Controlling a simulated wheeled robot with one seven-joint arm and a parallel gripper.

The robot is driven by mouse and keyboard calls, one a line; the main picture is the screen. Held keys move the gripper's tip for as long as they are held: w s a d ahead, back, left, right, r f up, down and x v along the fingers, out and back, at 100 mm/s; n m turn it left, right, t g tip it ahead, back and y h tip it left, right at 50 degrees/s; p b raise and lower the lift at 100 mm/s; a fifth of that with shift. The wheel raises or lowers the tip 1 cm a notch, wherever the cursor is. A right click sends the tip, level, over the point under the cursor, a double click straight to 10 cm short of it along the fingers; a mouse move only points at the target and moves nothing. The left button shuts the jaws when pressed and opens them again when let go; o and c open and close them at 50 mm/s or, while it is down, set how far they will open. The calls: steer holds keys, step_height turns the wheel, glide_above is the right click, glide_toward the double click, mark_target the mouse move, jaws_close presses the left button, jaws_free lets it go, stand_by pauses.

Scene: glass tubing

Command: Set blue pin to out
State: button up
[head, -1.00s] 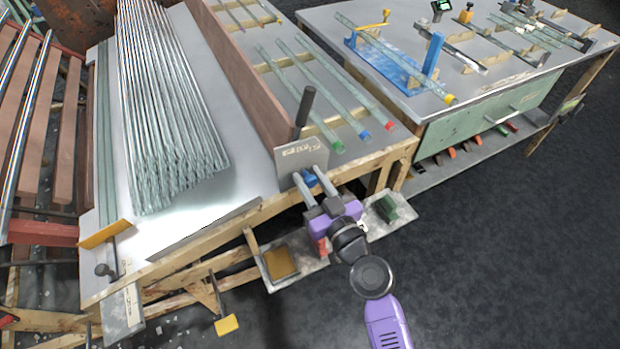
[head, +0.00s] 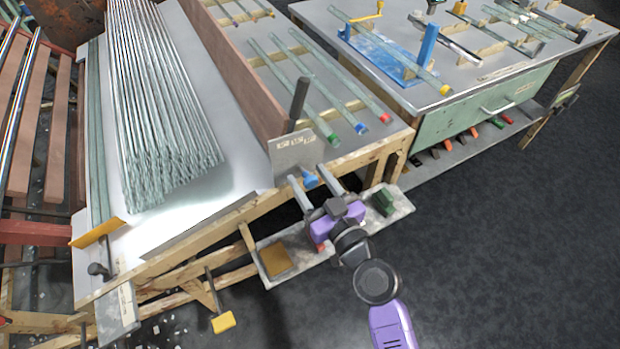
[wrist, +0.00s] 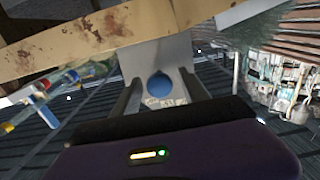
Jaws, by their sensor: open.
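The blue pin (head: 310,181) sticks out from the lower part of an upright grey plate (head: 293,152) at the front end of the tube table. In the wrist view, its round blue end (wrist: 160,86) faces the camera, near the middle of the plate (wrist: 158,58). My gripper (head: 311,176) is open, with one finger on each side of the pin and gaps between. The fingers (wrist: 158,92) also show left and right of it in the wrist view. How far the pin sits in the plate is hard to tell.
A black handle (head: 298,100) rises above the plate. Glass tubes with green (head: 333,140), blue (head: 361,128) and red (head: 384,118) tips lie behind it. A small tray (head: 262,262) with a yellow-brown pad hangs below my gripper. Dark floor at right is clear.

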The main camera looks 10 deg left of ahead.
steer(key=shift+s, duration=0.1)
steer(key=b+v, duration=0.1)
steer(key=v, duration=0.6)
steer(key=shift+s+d+b, duration=0.2)
steer(key=shift+s+b, duration=0.05)
steer(key=shift+b, duration=0.15)
